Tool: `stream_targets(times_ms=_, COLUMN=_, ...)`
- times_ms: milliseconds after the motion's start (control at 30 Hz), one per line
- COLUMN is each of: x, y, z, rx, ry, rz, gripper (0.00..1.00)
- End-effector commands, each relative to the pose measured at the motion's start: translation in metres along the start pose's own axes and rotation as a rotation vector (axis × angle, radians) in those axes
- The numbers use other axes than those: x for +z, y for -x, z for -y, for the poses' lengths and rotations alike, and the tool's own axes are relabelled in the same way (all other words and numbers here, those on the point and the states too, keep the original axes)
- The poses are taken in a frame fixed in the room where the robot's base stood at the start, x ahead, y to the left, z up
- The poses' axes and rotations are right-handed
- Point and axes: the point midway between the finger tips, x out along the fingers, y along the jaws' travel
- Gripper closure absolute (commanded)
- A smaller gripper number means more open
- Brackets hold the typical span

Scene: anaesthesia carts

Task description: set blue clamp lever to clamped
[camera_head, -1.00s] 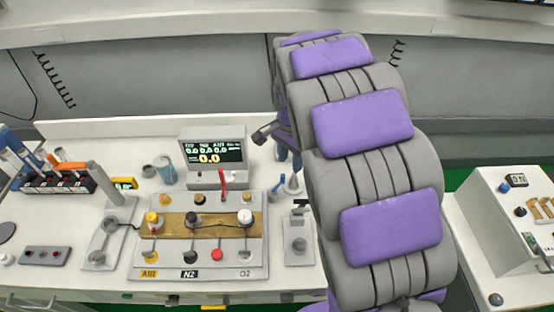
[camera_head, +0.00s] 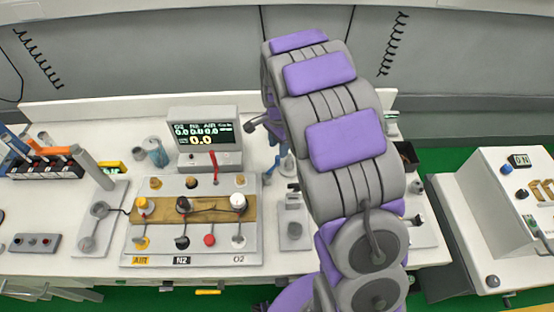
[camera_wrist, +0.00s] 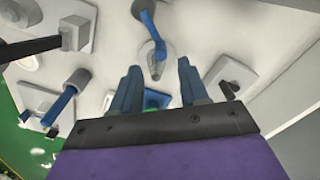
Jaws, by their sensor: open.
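In the wrist view, my gripper (camera_wrist: 160,84) is open, with its two blue fingers apart and nothing visible held between them. A bent blue lever (camera_wrist: 151,29) on a pale mount lies beyond the fingertips, roughly in line with the gap, and appears apart from them. A second blue lever-like part (camera_wrist: 62,104) with a grey cylindrical end is at the left. I cannot tell for certain which one is the clamp lever, or its setting. In the head view, blue parts (camera_head: 280,160) show on the bench beside my arm, which hides much of that area.
A gas panel with a brass bar (camera_head: 212,211) and several knobs stands on the white bench. A display (camera_head: 206,134) is behind it. A white console (camera_head: 508,220) stands at the right. A grey post (camera_head: 94,167) rises at the left.

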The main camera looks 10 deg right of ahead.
Motion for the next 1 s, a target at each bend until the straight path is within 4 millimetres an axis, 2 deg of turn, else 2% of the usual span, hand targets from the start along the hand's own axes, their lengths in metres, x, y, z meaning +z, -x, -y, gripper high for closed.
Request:
stream_targets(times_ms=33, x=0.001, y=-0.012, z=0.0, rx=0.001, ry=0.001, rz=0.0, gripper=0.56)
stream_targets(times_ms=200, x=0.004, y=-0.041, z=0.002, rx=0.002, ry=0.002, rz=-0.004, gripper=0.56)
stream_targets(times_ms=400, x=0.005, y=-0.063, z=0.003, rx=0.0, ry=0.003, rz=-0.007, gripper=0.56)
stream_targets(times_ms=800, x=0.001, y=-0.068, z=0.001, rx=-0.002, ry=0.002, rz=-0.004, gripper=0.56)
stream_targets(times_ms=1000, x=0.004, y=-0.068, z=0.002, rx=-0.001, ry=0.002, rz=-0.006, gripper=0.75)
